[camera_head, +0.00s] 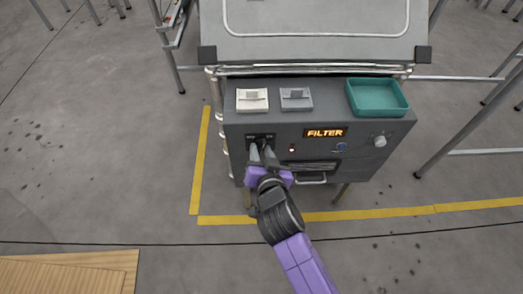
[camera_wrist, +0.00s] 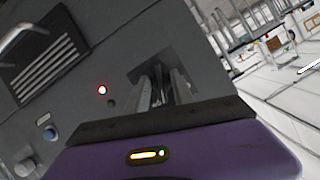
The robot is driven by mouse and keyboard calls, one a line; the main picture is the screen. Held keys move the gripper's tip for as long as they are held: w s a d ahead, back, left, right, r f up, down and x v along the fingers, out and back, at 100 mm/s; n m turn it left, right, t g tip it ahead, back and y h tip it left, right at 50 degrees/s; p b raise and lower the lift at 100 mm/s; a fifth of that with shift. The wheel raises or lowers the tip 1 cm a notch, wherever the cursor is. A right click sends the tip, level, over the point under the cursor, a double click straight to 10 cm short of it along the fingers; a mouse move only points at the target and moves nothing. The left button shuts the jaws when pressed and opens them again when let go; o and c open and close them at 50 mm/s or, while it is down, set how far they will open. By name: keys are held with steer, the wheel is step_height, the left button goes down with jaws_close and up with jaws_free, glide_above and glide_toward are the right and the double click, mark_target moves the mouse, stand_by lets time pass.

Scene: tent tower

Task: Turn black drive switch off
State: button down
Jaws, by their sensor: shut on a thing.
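The black drive switch (camera_head: 260,137) is at the left end of the grey cabinet's front panel (camera_head: 240,165), in a dark recessed plate. My gripper (camera_head: 262,150) is at the switch, its fingertips reaching into the plate, shut on it. In the wrist view the fingers (camera_wrist: 160,90) go into the dark recess (camera_wrist: 178,78), and the switch itself is mostly hidden by them. Whether it is set on or off cannot be told.
Right of the switch are a lit red lamp (camera_wrist: 102,90), an orange "FILTER" display (camera_head: 325,132), a blue button (camera_head: 342,147), a round knob (camera_head: 379,141) and a drawer-like handle (camera_head: 311,181). A teal tray (camera_head: 404,108) and two small boxes stand on top. Metal poles flank the cabinet.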

steer(key=n+h+b, duration=0.1)
steer(key=n+h, duration=0.2)
steer(key=n, duration=0.1)
steer(key=shift+a, duration=0.1)
steer(key=n+h+b, duration=0.1)
steer(key=n+h, duration=0.2)
steer(key=n, duration=0.1)
steer(key=shift+f+n+t, duration=0.1)
steer(key=shift+n+t, duration=0.2)
steer(key=shift+n, duration=0.1)
stand_by(0.6)
steer(key=c, duration=1.5)
jaws_free()
steer(key=shift+p+v, duration=0.4)
steer(key=shift+v, duration=3.55)
